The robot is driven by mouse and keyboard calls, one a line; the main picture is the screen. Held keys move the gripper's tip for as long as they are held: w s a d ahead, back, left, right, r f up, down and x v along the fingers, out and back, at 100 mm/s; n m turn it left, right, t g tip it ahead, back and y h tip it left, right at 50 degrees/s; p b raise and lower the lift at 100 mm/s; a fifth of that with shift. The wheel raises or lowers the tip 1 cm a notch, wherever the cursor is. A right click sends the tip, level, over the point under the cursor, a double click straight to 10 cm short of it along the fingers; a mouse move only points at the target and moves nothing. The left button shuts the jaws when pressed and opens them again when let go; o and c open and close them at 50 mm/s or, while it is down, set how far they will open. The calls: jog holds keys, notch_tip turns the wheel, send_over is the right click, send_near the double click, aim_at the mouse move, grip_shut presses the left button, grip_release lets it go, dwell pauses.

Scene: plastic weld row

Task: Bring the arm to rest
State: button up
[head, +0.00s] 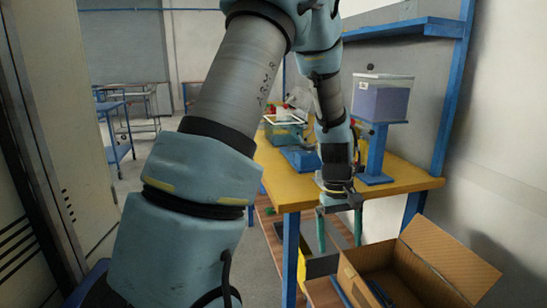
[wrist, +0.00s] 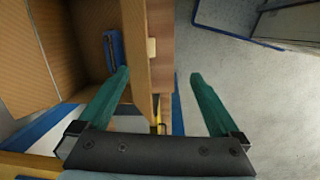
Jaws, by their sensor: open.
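An open cardboard box (head: 410,280) stands low in front of the table, below and to the right of my gripper. The box also shows in the wrist view (wrist: 85,35), beyond the left finger. A blue item (wrist: 112,50) lies inside it.
On the table are a blue stand with a bluish bin (head: 383,98) on top and a teal box (head: 284,132). A blue shelf (head: 405,27) hangs above at the right. Blue carts (head: 118,135) stand far left.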

jog(key=s+a+m+t+y+b, duration=0.1)
jog(key=s+a+t+b, duration=0.15)
jog(key=a, duration=0.85)
jog(key=s+a+m+t+b, duration=0.1)
jog(key=s+a+b, duration=0.15)
jog(key=a, duration=0.85)
notch_tip(320, 180, up, 14)
jog(key=p, duration=1.2)
jog(key=shift+w+a+r+m+p, duration=0.15)
jog(key=shift+w+a+m+p, duration=0.15)
jog(key=shift+a+p, duration=0.1)
